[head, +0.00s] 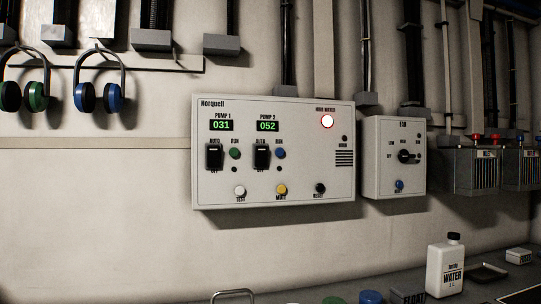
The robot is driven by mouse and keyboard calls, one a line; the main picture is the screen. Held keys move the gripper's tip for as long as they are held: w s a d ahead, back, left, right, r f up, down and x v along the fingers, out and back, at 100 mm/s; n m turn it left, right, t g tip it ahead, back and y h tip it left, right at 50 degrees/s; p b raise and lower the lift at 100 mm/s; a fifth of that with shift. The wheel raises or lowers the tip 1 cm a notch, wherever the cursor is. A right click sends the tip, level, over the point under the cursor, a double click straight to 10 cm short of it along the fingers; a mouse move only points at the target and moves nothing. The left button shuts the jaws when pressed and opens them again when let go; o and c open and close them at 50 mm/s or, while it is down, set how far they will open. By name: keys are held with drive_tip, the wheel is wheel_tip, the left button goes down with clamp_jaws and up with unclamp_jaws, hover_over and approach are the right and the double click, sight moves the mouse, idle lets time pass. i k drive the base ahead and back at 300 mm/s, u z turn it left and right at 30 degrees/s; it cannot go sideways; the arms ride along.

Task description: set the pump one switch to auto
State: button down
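The pump one switch (214,157) is a black rocker on the left of a pale wall panel (330,190) marked Norquell. It sits below the PUMP 1 display (221,125), which reads 031 in green. A small AUTO label is just above the switch; the picture is too small to tell which way the rocker is set. A green button (235,154) is to its right. A like black rocker, the pump two switch (262,157), is further right under a display (268,126) reading 052. My gripper is not in view.
White, yellow (281,189) and black buttons line the panel's lower edge. A fan box (395,150) hangs to the right. Ear defenders (98,95) hang upper left. A white bottle (445,268) stands on the bench below. Wall beneath the panel is clear.

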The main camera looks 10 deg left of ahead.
sight(213, 151)
drive_tip(key=z, duration=0.05)
drive_tip(key=k, duration=0.8)
drive_tip(key=u, duration=0.9)
drive_tip(key=i, duration=0.5)
drive_tip(key=u, duration=0.05)
